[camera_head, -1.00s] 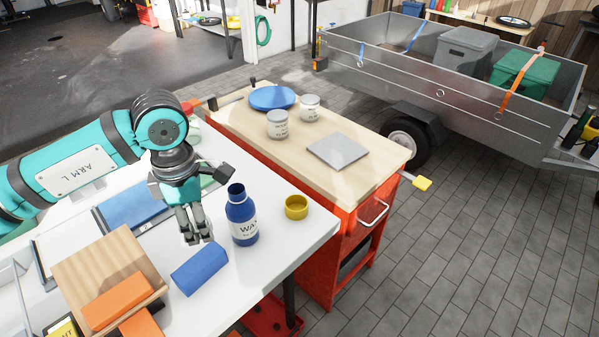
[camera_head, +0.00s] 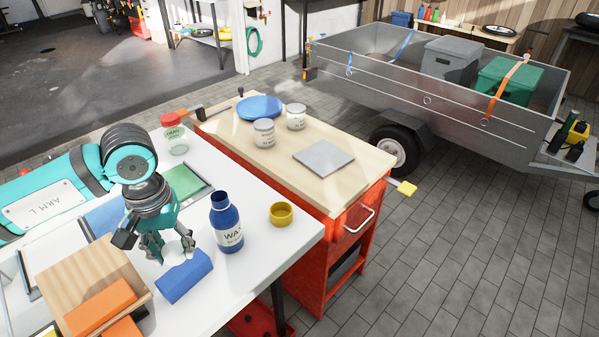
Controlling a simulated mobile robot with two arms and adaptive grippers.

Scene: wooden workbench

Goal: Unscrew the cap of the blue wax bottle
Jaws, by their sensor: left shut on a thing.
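The blue wax bottle (camera_head: 227,224) stands upright on the white bench top with its dark neck bare. A yellow round cap-like piece (camera_head: 281,214) sits to its right, apart from it. My left gripper (camera_head: 172,252) points down to the left of the bottle, clear of it. It is shut on a small white thing (camera_head: 174,258), partly hidden by its fingers; I cannot tell what it is. A blue block (camera_head: 184,278) lies just below the fingertips in the picture. My right gripper is not in view.
A wooden block (camera_head: 75,279) and orange blocks (camera_head: 98,306) lie at front left. A red-lidded jar (camera_head: 174,135) stands behind the arm. The red cart (camera_head: 335,218) holds tins (camera_head: 264,134), a blue plate (camera_head: 259,107) and a grey slab (camera_head: 324,157).

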